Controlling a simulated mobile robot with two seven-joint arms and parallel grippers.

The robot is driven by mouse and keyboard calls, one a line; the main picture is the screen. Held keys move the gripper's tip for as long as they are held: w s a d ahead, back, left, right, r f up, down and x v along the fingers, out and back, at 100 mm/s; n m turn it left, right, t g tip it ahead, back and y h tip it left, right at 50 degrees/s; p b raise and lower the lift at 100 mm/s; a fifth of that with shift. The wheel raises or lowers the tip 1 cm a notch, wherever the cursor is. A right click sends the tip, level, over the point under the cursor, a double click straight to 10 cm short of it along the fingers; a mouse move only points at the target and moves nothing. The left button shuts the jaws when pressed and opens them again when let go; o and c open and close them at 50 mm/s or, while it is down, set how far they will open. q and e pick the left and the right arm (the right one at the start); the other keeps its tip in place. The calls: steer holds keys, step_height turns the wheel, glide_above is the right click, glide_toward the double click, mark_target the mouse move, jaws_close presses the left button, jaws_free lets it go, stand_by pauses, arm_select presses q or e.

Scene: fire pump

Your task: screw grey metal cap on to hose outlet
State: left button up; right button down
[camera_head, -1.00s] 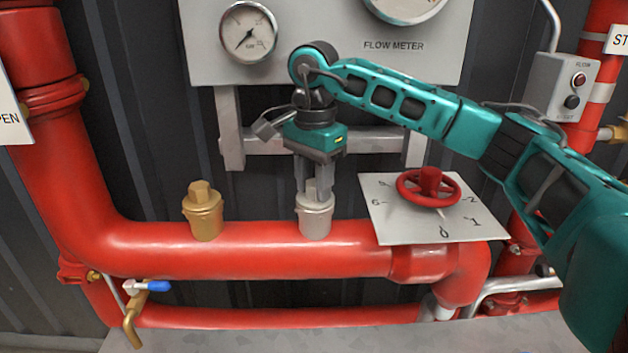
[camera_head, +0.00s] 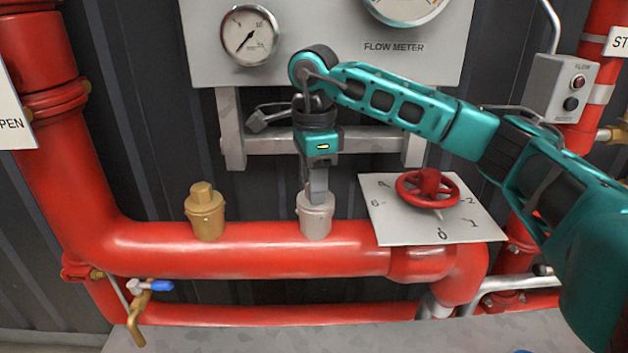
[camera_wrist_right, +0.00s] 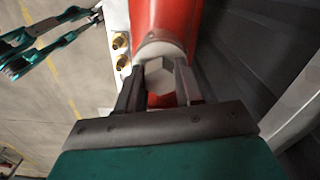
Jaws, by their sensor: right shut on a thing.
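The grey metal cap (camera_head: 315,222) sits upright on top of the thick horizontal red pipe, right of a brass cap. The hose outlet under it is hidden by the cap. My right gripper (camera_head: 318,193) points straight down from above and is shut on the cap's upper knob. In the right wrist view the hexagonal knob of the cap (camera_wrist_right: 161,82) lies between the two fingers. How far the cap is threaded cannot be seen. A teal arm part with dark ends (camera_wrist_right: 55,38), probably my left arm, shows at the upper left there; its jaw state is unclear.
A brass cap (camera_head: 205,216) stands on the pipe (camera_head: 250,248) to the left. A red handwheel (camera_head: 428,189) over a numbered plate (camera_head: 400,225) is close on the right. A gauge panel (camera_head: 325,65) is behind. A blue-handled tap (camera_head: 150,287) is below.

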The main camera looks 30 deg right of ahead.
steer(key=shift+r, duration=0.1)
steer(key=m+p, duration=0.1)
steer(key=m, duration=0.2)
steer(key=shift+w+r, duration=0.1)
steer(key=m, duration=0.4)
steer(key=shift+d+m, duration=0.1)
steer(key=shift+m, duration=0.2)
steer(key=c, duration=0.6)
jaws_free()
steer(key=shift+c, duration=0.2)
steer(key=shift+o, duration=0.4)
steer(key=o, duration=0.3)
steer(key=shift+f, duration=0.2)
